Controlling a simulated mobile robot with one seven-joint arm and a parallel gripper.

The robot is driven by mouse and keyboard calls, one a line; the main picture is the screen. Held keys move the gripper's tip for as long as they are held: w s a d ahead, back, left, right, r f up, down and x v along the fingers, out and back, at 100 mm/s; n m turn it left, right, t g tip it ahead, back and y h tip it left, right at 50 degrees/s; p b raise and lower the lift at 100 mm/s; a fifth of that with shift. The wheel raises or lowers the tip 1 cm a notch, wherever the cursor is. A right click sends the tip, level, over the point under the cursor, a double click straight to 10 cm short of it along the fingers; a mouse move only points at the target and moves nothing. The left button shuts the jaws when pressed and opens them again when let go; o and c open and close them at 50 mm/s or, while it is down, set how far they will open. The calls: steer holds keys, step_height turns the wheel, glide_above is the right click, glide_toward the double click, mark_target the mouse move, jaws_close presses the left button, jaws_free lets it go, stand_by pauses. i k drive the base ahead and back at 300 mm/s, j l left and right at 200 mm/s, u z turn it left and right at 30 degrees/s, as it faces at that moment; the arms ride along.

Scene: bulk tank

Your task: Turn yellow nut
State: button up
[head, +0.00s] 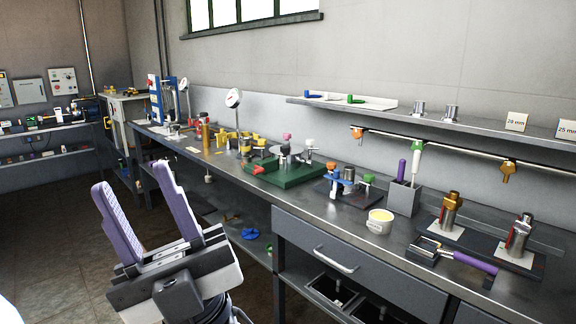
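My gripper (131,178) is in the left foreground, its two lilac-padded fingers pointing up and standing well apart. Nothing is between them. It is in front of the steel bench (330,205), apart from everything on it. Several small yellow parts (258,141) stand on the bench's middle stretch, left of a green base (285,176); I cannot tell which of them is a nut.
A purple-handled tool (468,261) lies at the bench's front right. A pale cup (380,221), a grey holder (403,199) and a gauge stand (234,98) are on the bench. A wall shelf (460,122) overhangs its back. Floor (60,215) shows clear at left.

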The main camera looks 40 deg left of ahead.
mark_target(262, 142)
steer(key=u, duration=1.25)
